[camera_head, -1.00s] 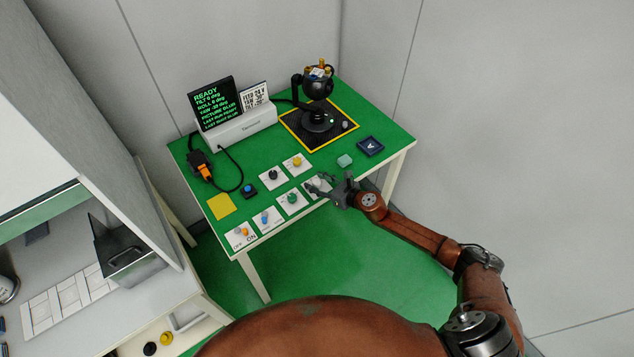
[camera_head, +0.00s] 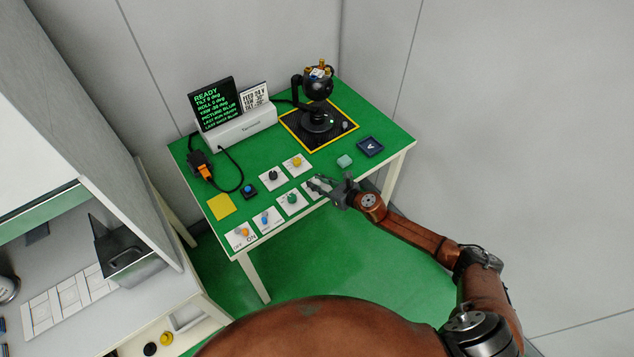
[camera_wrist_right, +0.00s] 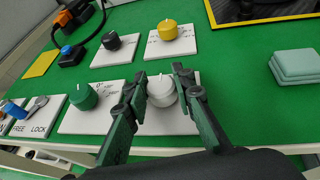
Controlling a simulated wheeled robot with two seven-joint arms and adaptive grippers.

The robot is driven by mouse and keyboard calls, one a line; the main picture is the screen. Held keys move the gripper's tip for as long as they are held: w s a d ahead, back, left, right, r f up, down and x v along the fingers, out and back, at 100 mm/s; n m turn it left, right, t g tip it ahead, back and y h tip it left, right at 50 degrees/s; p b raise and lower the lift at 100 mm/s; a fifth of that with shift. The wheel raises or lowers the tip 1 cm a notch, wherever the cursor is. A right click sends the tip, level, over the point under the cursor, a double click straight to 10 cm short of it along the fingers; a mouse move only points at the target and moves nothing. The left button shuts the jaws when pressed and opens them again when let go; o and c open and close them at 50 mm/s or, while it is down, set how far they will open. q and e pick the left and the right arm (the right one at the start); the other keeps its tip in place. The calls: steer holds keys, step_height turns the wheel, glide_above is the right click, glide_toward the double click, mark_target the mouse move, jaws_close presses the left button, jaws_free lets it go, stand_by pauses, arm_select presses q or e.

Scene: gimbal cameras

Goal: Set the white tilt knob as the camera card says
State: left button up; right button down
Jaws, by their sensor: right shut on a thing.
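The white tilt knob (camera_wrist_right: 162,90) stands on a white plate (camera_wrist_right: 168,122) at the table's front edge in the right wrist view. My right gripper (camera_wrist_right: 167,82) is shut on it, one finger on each side. In the head view my right gripper (camera_head: 322,186) comes from the right and hides most of the knob. The camera card (camera_head: 255,97) stands beside the black screen (camera_head: 214,104); its top line reads "FEED 24 V" and a lower line begins with TILT, too small to read surely. The screen shows READY and TILT 0 deg. My left gripper is not in view.
Green (camera_head: 291,198), black (camera_head: 272,175) and yellow (camera_head: 297,162) knobs stand close by on white plates. A pale green block (camera_head: 345,161) and a dark blue tray (camera_head: 370,146) lie to the right. The gimbal camera (camera_head: 318,88) stands at the back on a black mat.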

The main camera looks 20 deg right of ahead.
steer(key=m+t+h+p, duration=0.1)
steer(key=m+h+p, duration=0.2)
steer(key=p, duration=0.2)
steer(key=m+t+h+p, duration=0.1)
steer(key=m+h+p, duration=0.2)
steer(key=p, duration=0.2)
steer(key=shift+a+r+h, duration=0.2)
steer(key=shift+h, duration=0.1)
steer(key=shift+m+h+p, duration=0.4)
steer(key=shift+h+p, duration=0.15)
steer(key=shift+h, duration=0.05)
steer(key=shift+f+m+h, duration=0.2)
steer(key=shift+m+h, duration=0.6)
steer(key=shift+h, duration=0.1)
steer(key=shift+m+g+h, duration=0.3)
steer(key=shift+m+h, duration=0.4)
steer(key=shift+h, duration=0.1)
steer(key=shift+d+m+g+h, duration=0.1)
steer(key=shift+m+g+h, duration=0.3)
steer(key=shift+m+h, duration=0.5)
steer(key=c, duration=1.6)
jaws_free()
